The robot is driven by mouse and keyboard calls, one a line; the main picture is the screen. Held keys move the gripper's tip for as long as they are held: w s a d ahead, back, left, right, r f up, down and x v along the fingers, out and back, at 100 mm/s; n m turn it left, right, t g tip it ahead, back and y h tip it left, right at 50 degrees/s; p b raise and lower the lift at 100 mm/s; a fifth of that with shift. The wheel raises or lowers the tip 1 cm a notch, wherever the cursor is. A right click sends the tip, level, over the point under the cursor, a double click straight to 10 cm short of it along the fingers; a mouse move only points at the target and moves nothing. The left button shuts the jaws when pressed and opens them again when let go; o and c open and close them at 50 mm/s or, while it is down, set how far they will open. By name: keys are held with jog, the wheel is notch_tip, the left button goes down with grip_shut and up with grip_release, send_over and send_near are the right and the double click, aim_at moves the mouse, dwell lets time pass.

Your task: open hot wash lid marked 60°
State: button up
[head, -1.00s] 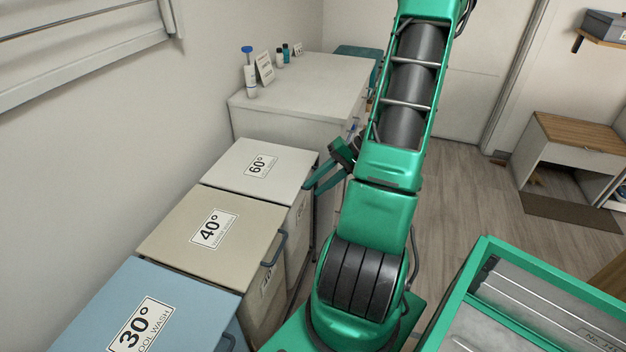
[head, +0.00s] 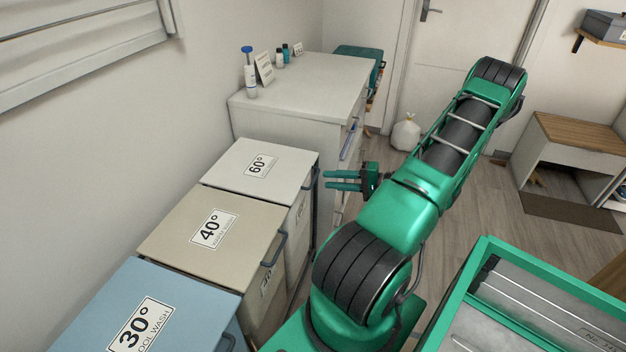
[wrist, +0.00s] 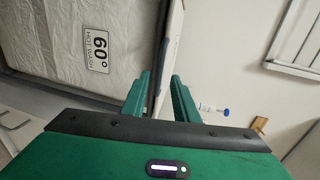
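The white 60° lid (head: 240,170) lies flat and shut on the far bin of the row in the head view. A dark handle (head: 314,180) runs along its front edge. My gripper (head: 328,180) is just in front of that edge, fingers pointing left at it, with a visible gap between them. In the wrist view, my gripper's fingers (wrist: 160,92) are apart, and the lid's edge (wrist: 170,50) lines up beyond the gap. The bin's fabric front (wrist: 60,30) with a 60° hot wash label fills the left there. I cannot tell whether the fingers touch the lid or handle.
The beige 40° lid (head: 185,240) and blue 30° lid (head: 110,310) are shut, nearer me. A white cabinet (head: 300,85) with bottles stands behind the 60° bin. A wall bounds the left. Wooden floor (head: 480,190) is open to the right.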

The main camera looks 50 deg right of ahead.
aim_at(314, 179)
jog(key=x, duration=0.7)
jog(key=shift+c, duration=0.3)
